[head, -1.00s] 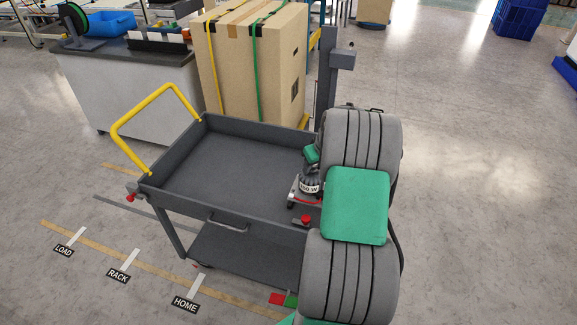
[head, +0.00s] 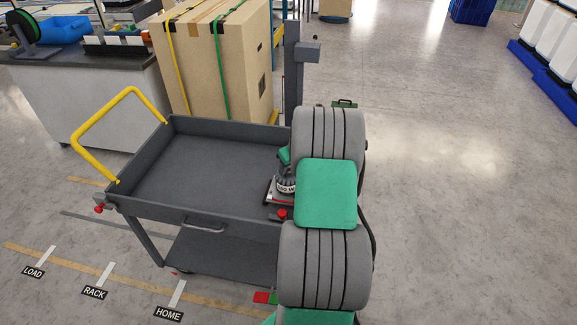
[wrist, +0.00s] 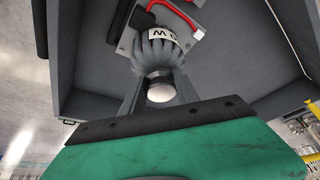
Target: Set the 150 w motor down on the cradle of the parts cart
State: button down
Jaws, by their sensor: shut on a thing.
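The 150 W motor (head: 286,186) is a dark grey ribbed body with a white label band, over the right end of the parts cart's tray (head: 205,165). My gripper (wrist: 160,88) is shut on the motor's narrow end. The ribbed body (wrist: 157,50) shows beyond the fingers in the wrist view, with a pale plate and a red cable (wrist: 181,14) beside it. My arm covers the cart's right end in the head view. I cannot make out the cradle clearly, or whether the motor touches it.
The cart has a yellow handle (head: 80,133) at left and red knobs (head: 282,213) at its front corners. A strapped cardboard box (head: 200,65) stands behind it. A grey post (head: 292,75) rises behind the cart's right end. The tray's middle is empty; open floor lies right.

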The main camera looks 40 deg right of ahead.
aim_at(289, 177)
jog(key=shift+w+d+f+b, duration=0.1)
jog(key=shift+f+b, duration=1.65)
jog(key=shift+f, duration=0.7)
jog(key=c, duration=1.2)
grip_release()
jog(key=o, duration=0.4)
jog(key=shift+f, duration=0.15)
jog(key=shift+c, duration=0.2)
jog(key=shift+s+f, duration=0.25)
jog(key=v, duration=0.8)
jog(key=shift+w+r, duration=0.15)
jog(key=shift+r, duration=0.15)
notch_tip(289, 177, up, 7)
jog(key=p, duration=0.4)
